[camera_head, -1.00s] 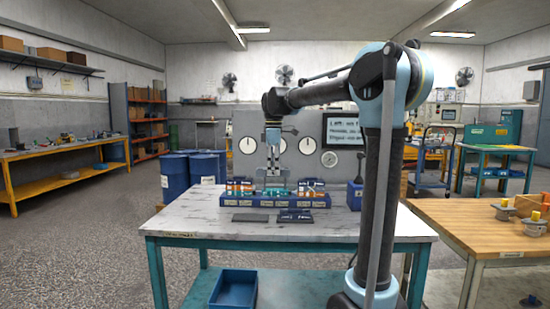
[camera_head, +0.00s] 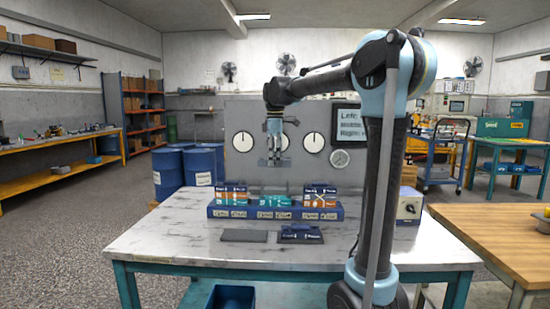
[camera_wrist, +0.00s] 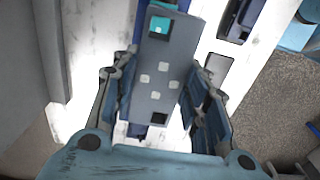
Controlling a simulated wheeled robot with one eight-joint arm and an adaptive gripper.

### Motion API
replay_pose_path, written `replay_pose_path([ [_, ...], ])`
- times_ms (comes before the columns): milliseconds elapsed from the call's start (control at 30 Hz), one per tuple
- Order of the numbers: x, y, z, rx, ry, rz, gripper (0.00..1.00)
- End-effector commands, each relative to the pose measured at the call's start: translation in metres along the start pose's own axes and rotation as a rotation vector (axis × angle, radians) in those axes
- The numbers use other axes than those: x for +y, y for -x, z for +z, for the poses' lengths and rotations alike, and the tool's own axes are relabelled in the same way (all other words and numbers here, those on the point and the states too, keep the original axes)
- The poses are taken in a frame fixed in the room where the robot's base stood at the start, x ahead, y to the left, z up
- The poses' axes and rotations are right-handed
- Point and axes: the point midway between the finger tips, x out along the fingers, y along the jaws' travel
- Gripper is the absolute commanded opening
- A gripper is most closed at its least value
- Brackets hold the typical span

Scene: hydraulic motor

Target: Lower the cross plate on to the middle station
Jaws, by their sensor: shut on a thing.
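My gripper (camera_head: 275,160) is shut on the cross plate and hangs above the blue rack (camera_head: 275,213). The grey cross plate (camera_wrist: 143,95) shows between my fingers in the wrist view, with small pale squares, a dark square near one end and a teal square near the other. In the head view the plate is too small to make out clearly. The middle station (camera_head: 273,200), with teal parts, lies below my gripper, with a visible gap between. Orange, teal and navy stations stand to its left (camera_head: 232,195) and right (camera_head: 320,196).
A dark flat pad (camera_head: 244,236) and a navy part (camera_head: 300,234) lie on the table in front of the rack. A gauge panel (camera_head: 262,170) stands behind. The left tabletop is clear.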

Motion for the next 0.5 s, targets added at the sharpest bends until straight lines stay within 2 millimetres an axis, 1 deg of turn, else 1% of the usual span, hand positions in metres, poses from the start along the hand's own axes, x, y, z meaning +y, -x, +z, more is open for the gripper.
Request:
replay_pose_path([
  [233,0.000,-0.003,-0.001,0.000,0.001,0.000,0.00],
  [500,-0.001,-0.016,-0.003,0.000,0.004,0.000,0.00],
])
